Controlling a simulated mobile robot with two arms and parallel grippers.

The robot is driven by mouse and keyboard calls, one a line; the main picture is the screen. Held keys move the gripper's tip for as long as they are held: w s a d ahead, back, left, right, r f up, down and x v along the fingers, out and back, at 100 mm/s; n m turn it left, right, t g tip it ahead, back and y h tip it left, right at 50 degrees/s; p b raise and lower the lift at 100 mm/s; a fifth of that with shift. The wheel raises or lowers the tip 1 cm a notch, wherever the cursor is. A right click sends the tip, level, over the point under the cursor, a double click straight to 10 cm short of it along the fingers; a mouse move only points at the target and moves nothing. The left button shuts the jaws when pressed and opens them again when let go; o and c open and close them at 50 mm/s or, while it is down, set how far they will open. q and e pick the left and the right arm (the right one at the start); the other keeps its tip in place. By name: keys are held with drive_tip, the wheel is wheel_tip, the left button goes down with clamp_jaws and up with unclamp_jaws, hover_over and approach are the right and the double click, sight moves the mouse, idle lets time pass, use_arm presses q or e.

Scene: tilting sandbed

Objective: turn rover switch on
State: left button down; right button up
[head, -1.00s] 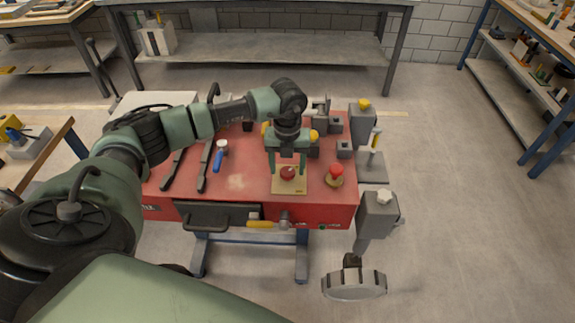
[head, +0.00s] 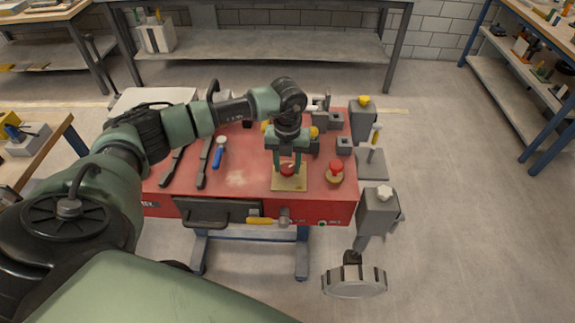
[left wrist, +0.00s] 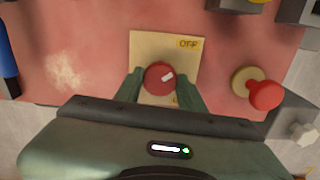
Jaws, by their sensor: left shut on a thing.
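The rover switch is a round red knob (head: 287,170) on a square cream plate (head: 290,185) near the front edge of the red deck. In the left wrist view, the knob (left wrist: 155,80) has a white mark pointing to the upper right. The plate (left wrist: 148,44) reads OFF at its upper right corner; a lower label is mostly hidden by a finger. My left gripper (head: 287,167) comes down from above, shut on the knob, with one finger at each side. My right gripper is not in view.
A red mushroom button (head: 336,167) on a yellowish base stands just right of the plate. A blue-handled tool (head: 218,154) and dark bars lie to the left. Grey blocks (head: 344,143) stand behind and right.

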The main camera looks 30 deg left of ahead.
use_arm(q)
drive_tip(key=m+b, duration=0.3)
drive_tip(key=m, duration=0.1)
drive_tip(key=shift+f, duration=0.15)
drive_tip(key=m+b, duration=0.3)
drive_tip(key=m, duration=0.1)
drive_tip(key=shift+m, duration=0.3)
drive_tip(key=m+b, duration=0.3)
drive_tip(key=m, duration=0.1)
drive_tip(key=shift+w+r+m+b, duration=0.15)
drive_tip(key=shift+m+b, duration=0.4)
drive_tip(key=shift+m, duration=0.55)
drive_tip(key=shift+s+r+m+b, duration=0.1)
drive_tip(key=shift+m+b, duration=0.4)
drive_tip(key=shift+m, duration=0.6)
drive_tip(key=c, duration=0.9)
unclamp_jaws()
drive_tip(key=shift+o, duration=0.2)
